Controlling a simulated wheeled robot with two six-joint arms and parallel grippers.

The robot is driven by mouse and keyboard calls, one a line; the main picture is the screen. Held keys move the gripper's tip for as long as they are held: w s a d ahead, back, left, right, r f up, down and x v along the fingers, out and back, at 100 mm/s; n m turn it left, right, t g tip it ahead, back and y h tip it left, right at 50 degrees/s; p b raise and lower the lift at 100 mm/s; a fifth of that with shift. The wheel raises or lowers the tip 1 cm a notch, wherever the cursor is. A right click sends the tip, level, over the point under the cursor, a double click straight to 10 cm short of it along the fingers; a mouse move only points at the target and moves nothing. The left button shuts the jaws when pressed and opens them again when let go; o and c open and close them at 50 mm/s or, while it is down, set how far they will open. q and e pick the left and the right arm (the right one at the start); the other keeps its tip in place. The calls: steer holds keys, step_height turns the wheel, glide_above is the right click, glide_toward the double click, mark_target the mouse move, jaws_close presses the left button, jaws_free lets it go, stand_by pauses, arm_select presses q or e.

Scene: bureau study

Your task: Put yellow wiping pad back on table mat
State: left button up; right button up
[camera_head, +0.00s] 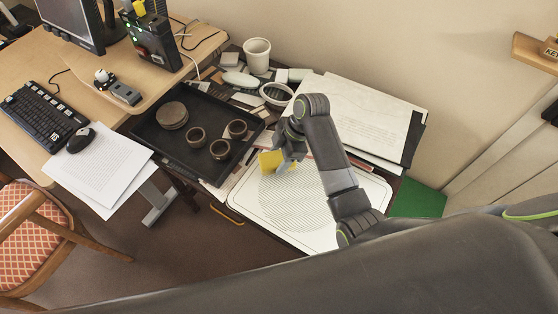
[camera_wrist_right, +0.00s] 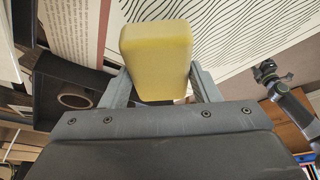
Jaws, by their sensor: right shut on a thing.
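The yellow wiping pad (camera_head: 269,162) is a small block at the upper left part of the white table mat (camera_head: 325,222), which has a patch of fine dark lines. My right gripper (camera_head: 284,166) is shut on the pad. In the right wrist view the pad (camera_wrist_right: 156,58) sits between the two fingers of the gripper (camera_wrist_right: 160,84), with the lined mat (camera_wrist_right: 225,25) behind it. I cannot tell whether the pad touches the mat. My left gripper does not show clearly in the head view.
A black tray (camera_head: 158,142) with several dark cups and a round lid stands left of the mat. White bowl (camera_head: 276,95), white cup (camera_head: 256,55) and several small blocks are behind. Papers (camera_head: 365,115) lie at the back right. The mat's middle and front are clear.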

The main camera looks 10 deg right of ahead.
mark_target(279, 162)
step_height(279, 162, down, 3)
steer(key=shift+f, duration=0.25)
steer(key=o, duration=0.9)
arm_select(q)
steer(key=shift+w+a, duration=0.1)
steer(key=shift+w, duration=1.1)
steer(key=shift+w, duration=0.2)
arm_select(e)
steer(key=v, duration=1.2)
